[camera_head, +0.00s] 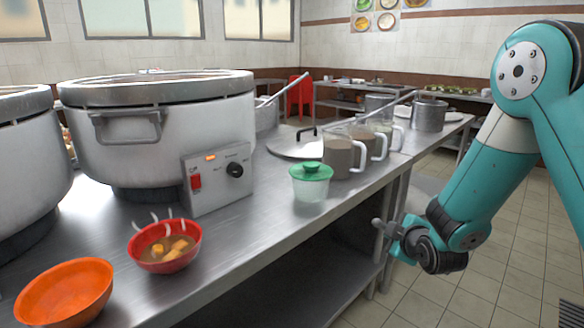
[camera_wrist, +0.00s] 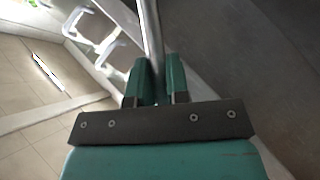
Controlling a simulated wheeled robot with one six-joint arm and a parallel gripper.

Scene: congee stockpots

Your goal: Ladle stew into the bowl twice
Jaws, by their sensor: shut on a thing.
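My gripper (camera_wrist: 157,65) is shut on a thin metal rod (camera_wrist: 150,35), which looks like a ladle handle; its far end is out of the wrist view. In the head view my arm's end hangs at the right, off the counter's front edge, and the ladle's bowl cannot be made out. A red bowl (camera_head: 150,262) holding brown stew with orange chunks steams at the front left of the counter. An orange bowl (camera_head: 62,298) stands left of it, with no food visible. A large stockpot (camera_head: 160,130) stands behind; its contents are hidden.
A control box (camera_head: 217,180) fronts the stockpot, and another pot (camera_head: 25,150) is at the left edge. A green-lidded tub (camera_head: 310,188), several pitchers (camera_head: 340,158) and a lid (camera_head: 296,146) stand along the counter (camera_head: 255,220). Open floor lies at the right.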

